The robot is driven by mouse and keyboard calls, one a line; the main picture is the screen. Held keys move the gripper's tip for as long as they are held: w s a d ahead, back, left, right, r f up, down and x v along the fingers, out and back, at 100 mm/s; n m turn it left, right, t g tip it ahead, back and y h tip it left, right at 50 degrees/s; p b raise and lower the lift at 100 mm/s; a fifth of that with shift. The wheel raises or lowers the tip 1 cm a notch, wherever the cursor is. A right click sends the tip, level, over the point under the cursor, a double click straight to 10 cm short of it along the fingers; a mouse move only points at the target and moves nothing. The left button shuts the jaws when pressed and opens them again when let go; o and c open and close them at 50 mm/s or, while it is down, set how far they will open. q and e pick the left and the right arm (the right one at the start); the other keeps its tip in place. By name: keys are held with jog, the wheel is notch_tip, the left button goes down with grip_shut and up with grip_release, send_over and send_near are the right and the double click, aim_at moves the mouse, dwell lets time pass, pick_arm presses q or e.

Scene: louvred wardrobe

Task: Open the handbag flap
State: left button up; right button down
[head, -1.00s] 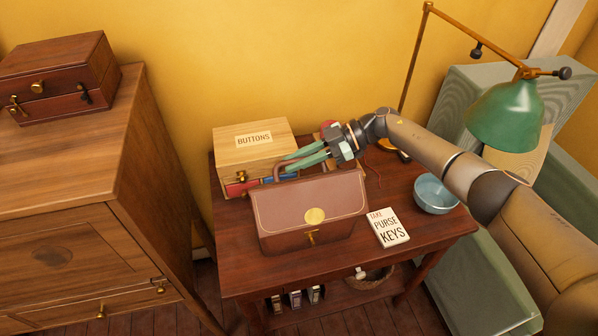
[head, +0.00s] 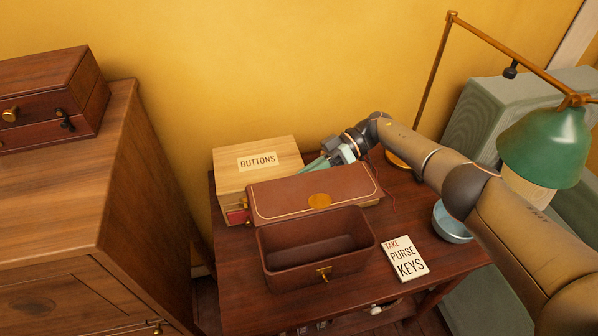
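The brown handbag (head: 292,272) stands on the dark wooden table. Its flap (head: 290,199) is tilted up and back, with the gold disc facing out, and the bag's inside shows as an empty-looking dark hollow. A gold clasp (head: 323,274) is on the bag's front. My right gripper (head: 318,165) is behind the raised flap, beside the buttons box. Its green fingertips are partly hidden by the flap, so I cannot tell how far apart they are or whether they touch it. My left gripper is not in view.
A wooden box labelled BUTTONS (head: 257,162) stands behind the bag at left. A card reading "take purse keys" (head: 404,260) lies right of the bag. A blue bowl (head: 449,222) and a green lamp (head: 545,145) are at right. A wooden cabinet (head: 150,190) stands at left.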

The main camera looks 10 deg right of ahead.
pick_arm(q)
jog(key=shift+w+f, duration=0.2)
pick_arm(e)
jog(key=shift+f, duration=0.3)
jog(key=c, duration=0.8)
grip_release()
jog(key=shift+w, duration=0.1)
jog(key=shift+c, duration=0.2)
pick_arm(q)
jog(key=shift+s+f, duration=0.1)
pick_arm(e)
jog(key=shift+w+d+r, duration=0.1)
jog(key=shift+d, duration=0.05)
pick_arm(q)
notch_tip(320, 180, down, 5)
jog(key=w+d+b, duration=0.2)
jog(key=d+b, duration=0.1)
jog(key=b, duration=0.5)
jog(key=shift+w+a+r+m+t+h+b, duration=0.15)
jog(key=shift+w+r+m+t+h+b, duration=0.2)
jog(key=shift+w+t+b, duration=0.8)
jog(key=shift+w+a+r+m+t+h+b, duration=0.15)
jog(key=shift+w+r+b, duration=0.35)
jog(key=shift+b, duration=1.35)
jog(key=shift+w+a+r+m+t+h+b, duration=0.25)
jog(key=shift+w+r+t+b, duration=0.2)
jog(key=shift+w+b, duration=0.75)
pick_arm(e)
jog(key=v, duration=1.2)
jog(key=shift+b, duration=0.3)
